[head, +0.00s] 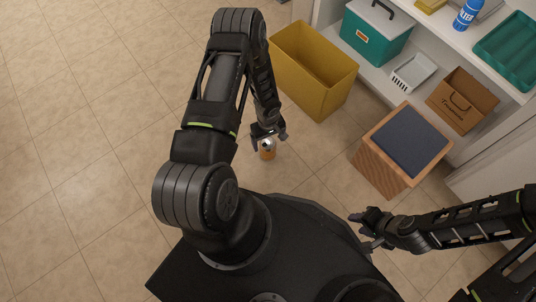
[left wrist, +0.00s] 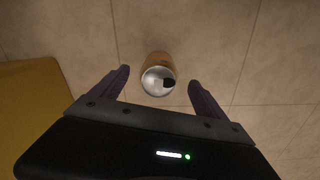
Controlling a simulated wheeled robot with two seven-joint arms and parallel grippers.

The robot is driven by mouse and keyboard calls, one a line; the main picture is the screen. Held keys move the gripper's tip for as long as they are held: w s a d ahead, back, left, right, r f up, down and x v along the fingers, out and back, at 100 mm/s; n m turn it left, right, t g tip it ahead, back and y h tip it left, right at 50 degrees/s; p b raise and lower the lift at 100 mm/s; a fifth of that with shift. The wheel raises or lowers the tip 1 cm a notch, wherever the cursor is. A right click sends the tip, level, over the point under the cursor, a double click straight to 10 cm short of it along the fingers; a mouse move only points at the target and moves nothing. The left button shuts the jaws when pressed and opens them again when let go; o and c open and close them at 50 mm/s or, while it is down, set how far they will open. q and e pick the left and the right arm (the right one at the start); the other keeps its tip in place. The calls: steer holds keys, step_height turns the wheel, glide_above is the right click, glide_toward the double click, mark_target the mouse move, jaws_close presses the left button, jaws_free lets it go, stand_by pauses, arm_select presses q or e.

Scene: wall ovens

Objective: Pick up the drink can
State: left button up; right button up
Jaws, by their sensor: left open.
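The drink can (head: 267,152) is orange with a silver top and stands on the tiled floor in front of my base. My left gripper (head: 268,139) is right above it, pointing down. In the left wrist view the can (left wrist: 157,75) shows from above, between and slightly beyond the two open fingertips of my left gripper (left wrist: 158,82), with a gap on each side. Whether the fingers are level with the can is hard to tell. My right gripper (head: 366,232) is empty at the right, away from the can; its finger opening is unclear.
A yellow bin (head: 314,75) stands on the floor just beyond the can. A wooden stool with a dark cushion (head: 410,140) is to the right. A shelf behind holds a teal box (head: 375,35), a white basket (head: 413,72) and a cardboard box (head: 462,98). Floor to the left is clear.

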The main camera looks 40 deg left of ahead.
mark_target(267, 142)
arm_select(q)
steer(key=shift+w+a+f, duration=0.1)
steer(key=shift+a+f, duration=0.25)
steer(key=shift+a, duration=0.05)
steer(key=shift+f+b, duration=0.5)
steer(key=shift+f, duration=0.75)
steer(key=f+b, duration=0.1)
steer(key=f, duration=0.1)
steer(key=f+b, duration=0.2)
steer(key=f, duration=0.1)
steer(key=shift+w+d+f, duration=0.1)
steer(key=shift+d+f, duration=0.05)
steer(key=shift+d, duration=0.05)
steer(key=shift+c, duration=0.2)
steer(key=c, duration=1.4)
